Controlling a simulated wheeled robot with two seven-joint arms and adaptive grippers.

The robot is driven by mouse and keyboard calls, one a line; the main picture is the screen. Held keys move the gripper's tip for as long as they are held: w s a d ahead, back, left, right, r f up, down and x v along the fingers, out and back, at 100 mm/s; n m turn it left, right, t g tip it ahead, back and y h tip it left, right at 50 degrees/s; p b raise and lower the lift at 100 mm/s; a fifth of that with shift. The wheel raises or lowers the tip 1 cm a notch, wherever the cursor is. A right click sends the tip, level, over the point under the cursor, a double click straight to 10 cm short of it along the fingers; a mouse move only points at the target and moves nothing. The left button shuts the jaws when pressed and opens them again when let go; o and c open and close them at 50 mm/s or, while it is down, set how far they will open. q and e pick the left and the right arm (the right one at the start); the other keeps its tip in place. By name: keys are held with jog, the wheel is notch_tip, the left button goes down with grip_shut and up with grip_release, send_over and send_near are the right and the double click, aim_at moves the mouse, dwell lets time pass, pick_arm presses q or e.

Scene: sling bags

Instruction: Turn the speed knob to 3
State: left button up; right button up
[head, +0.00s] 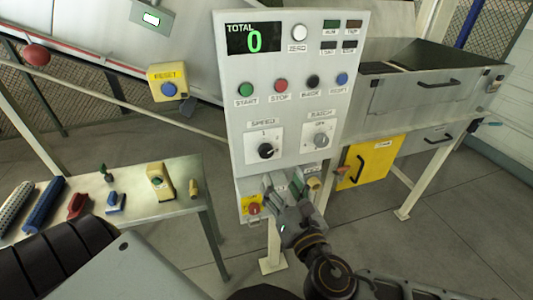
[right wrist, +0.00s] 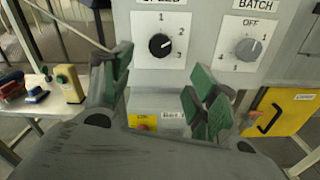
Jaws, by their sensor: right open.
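The speed knob (head: 265,151) is a round black knob on a white plate on the grey control panel (head: 345,60). It shows larger in the right wrist view (right wrist: 160,45), with 1 above it, 2 at its upper right and 3 at its lower right. Its light pointer mark seems to face right, between 2 and 3; the exact setting is hard to tell. My right gripper (head: 286,188) is below the knob, in front of the panel's lower part. In the right wrist view its green-padded fingers (right wrist: 160,90) are apart and empty, clear of the knob. My left gripper is not in view.
A grey batch knob (head: 321,140) is right of the speed knob. Start, stop and other buttons (head: 280,86) sit above. A red knob on yellow (head: 253,208) is low on the panel. A side table (head: 150,210) with several small objects stands left; a yellow door (head: 368,163) is right.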

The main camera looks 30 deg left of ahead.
aim_at(267, 154)
jog(key=shift+p+x, duration=0.4)
jog(key=shift+x, duration=5.05)
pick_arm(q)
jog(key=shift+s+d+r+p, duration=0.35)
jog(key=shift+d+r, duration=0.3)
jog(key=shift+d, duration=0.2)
pick_arm(e)
jog(key=shift+x, duration=1.05)
jog(key=shift+c, duration=0.4)
jog(key=c, duration=0.9)
